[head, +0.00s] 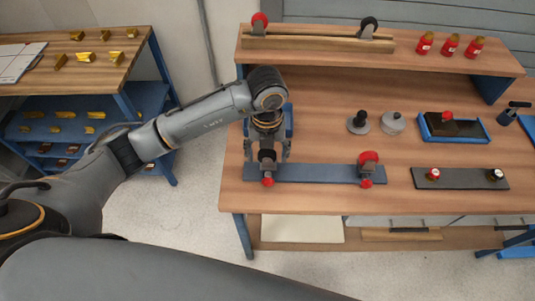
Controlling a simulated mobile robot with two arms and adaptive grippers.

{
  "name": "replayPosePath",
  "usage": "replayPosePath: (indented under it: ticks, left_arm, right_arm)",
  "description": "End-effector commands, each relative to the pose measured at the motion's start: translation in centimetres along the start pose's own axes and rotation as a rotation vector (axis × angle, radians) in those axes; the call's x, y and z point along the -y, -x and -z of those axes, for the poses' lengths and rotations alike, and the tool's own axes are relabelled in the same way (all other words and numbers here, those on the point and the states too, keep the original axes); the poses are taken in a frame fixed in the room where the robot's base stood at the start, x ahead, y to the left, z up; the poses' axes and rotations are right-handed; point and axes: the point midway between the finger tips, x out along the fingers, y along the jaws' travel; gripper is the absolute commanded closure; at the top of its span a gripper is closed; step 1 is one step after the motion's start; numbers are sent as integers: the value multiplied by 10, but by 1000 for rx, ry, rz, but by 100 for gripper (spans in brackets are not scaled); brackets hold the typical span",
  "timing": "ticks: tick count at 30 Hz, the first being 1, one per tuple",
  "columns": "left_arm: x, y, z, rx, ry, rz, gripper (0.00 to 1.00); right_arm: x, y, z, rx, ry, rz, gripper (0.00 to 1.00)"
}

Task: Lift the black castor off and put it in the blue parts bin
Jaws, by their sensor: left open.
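A black castor (266,156) stands on the left end of a long dark blue-grey board (315,173) on the bench. My left gripper (269,150) is open, pointing down, with its fingers around this castor. I cannot tell whether the fingers touch it. A red castor (368,159) stands at the board's right end. A red knob-like part shows at the front of each castor. The blue parts bin (422,127) is on the bench to the right, dark inside, with a red piece in it. My right gripper is not in view.
Another black castor (368,25) and red castor (259,22) sit on the raised shelf, with several red bottles (449,45). A black knobbed part (358,123) and a grey disc (393,123) stand between the board and the bin. A dark plate (460,178) lies at the front right.

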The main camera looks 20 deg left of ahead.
Motion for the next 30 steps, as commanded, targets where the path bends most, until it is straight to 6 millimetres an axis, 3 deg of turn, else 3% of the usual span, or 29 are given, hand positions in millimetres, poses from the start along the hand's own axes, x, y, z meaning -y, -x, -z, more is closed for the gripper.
replayPosePath:
  ticks: [6, 14, 23, 30]
  left_arm:
    - [0, -25, 1, -1, 0, 0, 31]
    - [0, -28, 1, 0, -1, 0, 31]
    - [0, -28, 1, 0, -1, 1, 92]
    - [0, -27, 1, 1, -1, 1, 93]
  right_arm:
    - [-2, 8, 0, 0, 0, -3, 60]
    - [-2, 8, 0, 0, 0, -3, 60]
    - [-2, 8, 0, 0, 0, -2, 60]
    - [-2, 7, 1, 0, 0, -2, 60]
